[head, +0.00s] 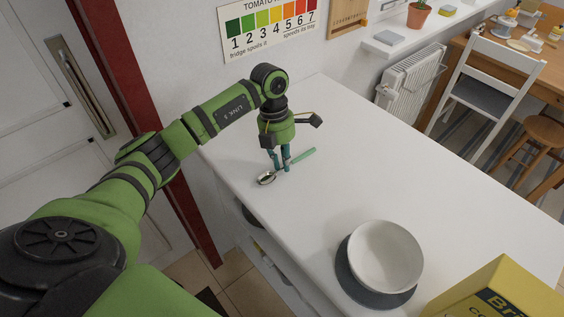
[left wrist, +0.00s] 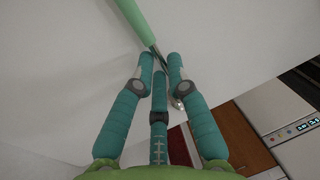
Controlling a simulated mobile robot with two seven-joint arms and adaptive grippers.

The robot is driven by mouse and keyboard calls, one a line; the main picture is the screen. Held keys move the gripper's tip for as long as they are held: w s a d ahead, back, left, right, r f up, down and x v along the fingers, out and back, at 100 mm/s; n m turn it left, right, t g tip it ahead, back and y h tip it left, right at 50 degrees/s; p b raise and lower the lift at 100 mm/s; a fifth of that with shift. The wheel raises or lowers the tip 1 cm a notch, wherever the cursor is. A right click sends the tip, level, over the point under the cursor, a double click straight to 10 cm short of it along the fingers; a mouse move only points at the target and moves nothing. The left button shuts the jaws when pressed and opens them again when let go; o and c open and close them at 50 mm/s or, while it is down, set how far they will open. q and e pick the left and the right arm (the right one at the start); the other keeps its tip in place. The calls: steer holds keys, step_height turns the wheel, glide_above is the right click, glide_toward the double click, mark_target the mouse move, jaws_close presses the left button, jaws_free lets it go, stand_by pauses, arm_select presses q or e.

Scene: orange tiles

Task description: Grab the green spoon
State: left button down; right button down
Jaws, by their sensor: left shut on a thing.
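The green spoon (head: 303,157) has a green handle and a shiny metal bowl. In the head view it is at the white counter (head: 330,195), near the counter's left edge, with its bowl toward the left and its handle toward the right. My left gripper (head: 280,168) points down and is shut on the spoon's metal neck. In the left wrist view the green handle (left wrist: 134,20) runs up and left from between the teal fingers (left wrist: 160,70), and part of the bowl shows beside the right finger. I cannot tell whether the spoon touches the counter. My right gripper is not in view.
A white bowl (head: 386,256) on a dark plate (head: 352,285) stands at the front of the counter. A yellow box (head: 500,292) is at the lower right. A radiator (head: 411,78) and a white chair (head: 487,80) are beyond. The counter around the spoon is clear.

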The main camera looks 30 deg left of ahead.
arm_select(q)
steer(key=shift+r+p, duration=0.3)
steer(key=shift+r, duration=0.25)
step_height(320, 180, up, 3)
steer(key=shift+f+p, duration=0.1)
steer(key=shift+p, duration=0.85)
steer(key=w+a+r+b, duration=0.1)
steer(key=w+a+r, duration=0.1)
steer(key=w, duration=0.3)
steer(key=w+a+r+b, duration=0.1)
steer(key=w+a+r, duration=0.2)
steer(key=w+r, duration=0.1)
steer(key=shift+w+r, duration=0.4)
steer(key=shift+w, duration=0.3)
